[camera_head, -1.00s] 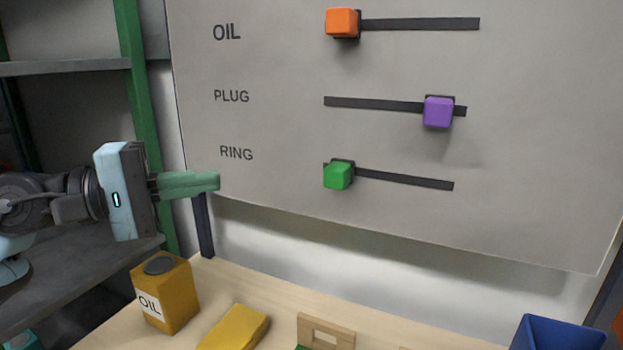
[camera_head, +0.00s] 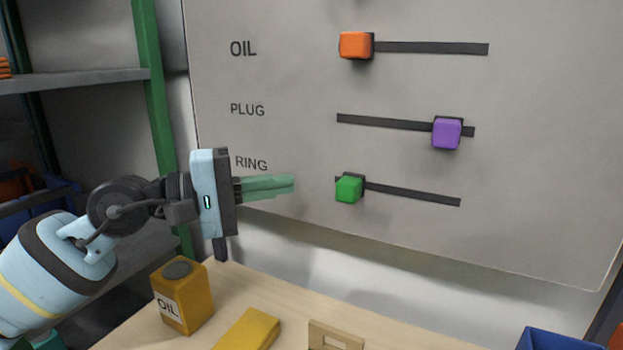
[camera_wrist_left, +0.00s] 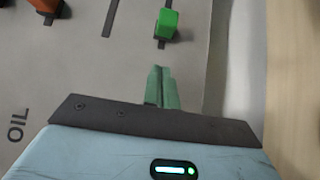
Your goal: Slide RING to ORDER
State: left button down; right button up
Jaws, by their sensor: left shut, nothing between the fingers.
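The green RING slider knob (camera_head: 349,187) is at the left end of its dark slot (camera_head: 415,194), the lowest on the grey panel. The RING label (camera_head: 251,163) is to its left. My left gripper (camera_head: 293,184) is shut and empty, its green fingers pointing right toward the knob with a gap between. In the left wrist view the green knob (camera_wrist_left: 167,24) is ahead of the closed fingertips (camera_wrist_left: 158,68), a little to the right. No ORDER marking is readable in these frames. My right gripper is not seen.
Above are the purple PLUG knob (camera_head: 447,133) near the right of its slot and the orange OIL knob (camera_head: 355,45) at the left of its slot. Below, the table holds a yellow oil can (camera_head: 183,297), a yellow block (camera_head: 248,328) and a blue bin (camera_head: 560,338).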

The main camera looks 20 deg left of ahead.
aim_at(350, 189)
pick_arm(q)
jog(key=shift+w+d+p, duration=0.2)
jog(key=shift+d+p, duration=0.7)
jog(key=shift+d, duration=1.9)
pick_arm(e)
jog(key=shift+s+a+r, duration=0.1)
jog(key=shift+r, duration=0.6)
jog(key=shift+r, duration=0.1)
